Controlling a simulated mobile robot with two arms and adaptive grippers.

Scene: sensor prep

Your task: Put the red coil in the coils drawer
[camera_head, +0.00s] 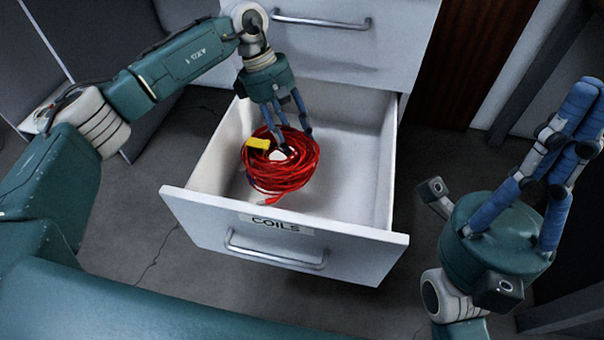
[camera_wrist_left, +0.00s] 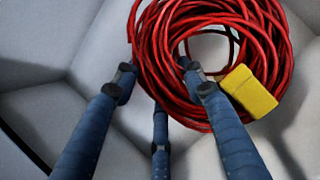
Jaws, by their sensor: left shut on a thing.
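The red coil (camera_head: 283,172) is a bundle of red cable with a yellow tag. It is inside the open drawer labelled COILS (camera_head: 360,180) in the head view, towards its left side. My left gripper (camera_head: 290,138) reaches down into the drawer from above, with its blue fingers shut on the coil's far side. In the left wrist view the coil (camera_wrist_left: 205,50) fills the upper part, at the fingertips. Whether the coil touches the drawer floor I cannot tell. My right gripper (camera_head: 545,165) is at the right, outside the drawer, its fingers pointing up and empty.
A closed drawer (camera_head: 350,50) with a metal handle is above and behind the open one. The open drawer's front panel (camera_head: 200,212) and side walls surround the coil. The drawer's right part is empty. Grey floor lies around it.

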